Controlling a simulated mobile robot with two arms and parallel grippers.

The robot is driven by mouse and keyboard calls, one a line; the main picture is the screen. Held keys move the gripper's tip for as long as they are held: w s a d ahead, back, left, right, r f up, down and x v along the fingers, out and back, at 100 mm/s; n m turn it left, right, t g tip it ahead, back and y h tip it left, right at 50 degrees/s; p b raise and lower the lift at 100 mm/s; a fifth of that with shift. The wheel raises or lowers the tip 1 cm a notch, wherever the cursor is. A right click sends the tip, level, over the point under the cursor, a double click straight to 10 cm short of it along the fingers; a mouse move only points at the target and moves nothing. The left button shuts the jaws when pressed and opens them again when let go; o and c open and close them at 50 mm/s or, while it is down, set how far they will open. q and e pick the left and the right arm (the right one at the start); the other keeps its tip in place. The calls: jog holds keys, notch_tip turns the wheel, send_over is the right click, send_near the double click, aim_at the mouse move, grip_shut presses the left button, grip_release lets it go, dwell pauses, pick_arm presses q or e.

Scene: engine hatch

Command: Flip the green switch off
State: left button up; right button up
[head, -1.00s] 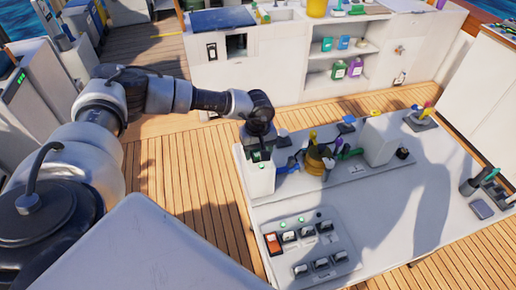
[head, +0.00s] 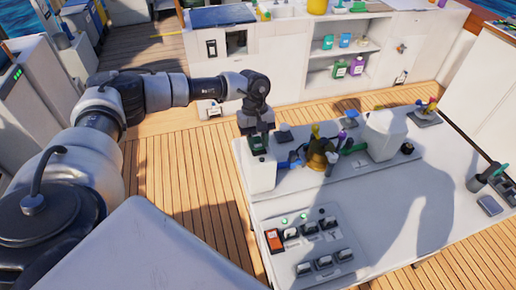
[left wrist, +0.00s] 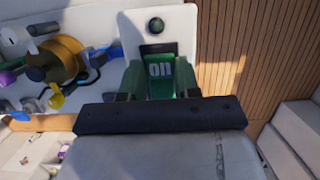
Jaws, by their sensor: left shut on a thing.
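The green switch (head: 258,146) is on top of the white box (head: 262,178) at the left end of the engine hatch. In the left wrist view the green switch (left wrist: 161,74) shows a face with white lettering that reads like "on", set in a dark frame. My left gripper (head: 257,133) is above the box, pointing down, with its fingers at the switch. In the left wrist view the left gripper (left wrist: 158,92) has a finger on each side of the switch and is shut on it. The lower part of the switch is hidden by the gripper body. My right gripper is out of view.
A brass-coloured fitting (head: 317,153) with blue and green pipes stands right of the box, then another white block (head: 385,135). A panel of rocker switches (head: 315,243) lies nearer. A lever (head: 488,177) stands at the far right. A dark round knob (left wrist: 156,26) sits beyond the switch.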

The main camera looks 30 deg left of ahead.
aim_at(255, 137)
pick_arm(q)
jog(key=shift+f, duration=0.1)
jog(key=shift+h, duration=0.3)
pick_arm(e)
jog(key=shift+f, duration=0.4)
pick_arm(q)
jog(key=o, duration=0.9)
jog(key=b+v, duration=0.3)
jog(key=v, duration=0.8)
jog(key=shift+w, duration=0.2)
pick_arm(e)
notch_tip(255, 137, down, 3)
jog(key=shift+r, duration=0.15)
